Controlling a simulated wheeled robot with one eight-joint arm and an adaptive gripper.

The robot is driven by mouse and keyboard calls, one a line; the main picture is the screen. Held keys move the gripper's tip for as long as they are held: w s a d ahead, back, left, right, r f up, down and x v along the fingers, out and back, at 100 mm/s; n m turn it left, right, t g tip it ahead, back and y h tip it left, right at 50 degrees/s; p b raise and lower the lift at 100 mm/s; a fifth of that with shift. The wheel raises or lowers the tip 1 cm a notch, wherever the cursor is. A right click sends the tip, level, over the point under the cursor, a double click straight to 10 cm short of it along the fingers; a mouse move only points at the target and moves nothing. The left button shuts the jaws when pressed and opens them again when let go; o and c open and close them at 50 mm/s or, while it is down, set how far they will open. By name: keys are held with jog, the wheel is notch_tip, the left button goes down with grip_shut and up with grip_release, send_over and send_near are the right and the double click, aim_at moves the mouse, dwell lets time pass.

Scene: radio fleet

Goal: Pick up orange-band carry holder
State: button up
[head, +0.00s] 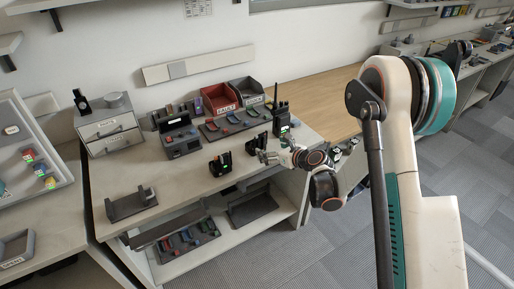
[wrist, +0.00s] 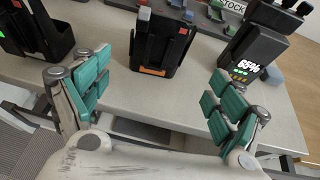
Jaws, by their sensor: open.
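The orange-band carry holder (wrist: 160,42) is a black upright holder on the bench, with an orange band low on its front. In the wrist view it stands ahead of my gripper (wrist: 160,94), roughly midway between the two teal-padded fingers. The fingers are spread wide with nothing between them, and the holder is beyond their tips. In the head view the holder (head: 256,145) stands near the bench's front edge, just left of my gripper (head: 270,157). Its lower part and band are hard to make out there.
A second black holder (head: 220,164) stands to the left. A radio with a lit 65% display (wrist: 257,48) stands close on the right. Behind are a dark tray of small coloured items (head: 232,125) and red and grey bins (head: 219,98). Clear benchtop lies in front of the holder.

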jog(key=b, duration=0.1)
send_near(252, 142)
jog(key=shift+d+x, duration=0.2)
jog(key=shift+x, duration=0.95)
jog(key=shift+b+x, duration=1.25)
jog(key=shift+x, duration=1.5)
jog(key=shift+s+a+r, duration=0.1)
jog(key=shift+a+r, duration=0.1)
jog(key=c, duration=1.2)
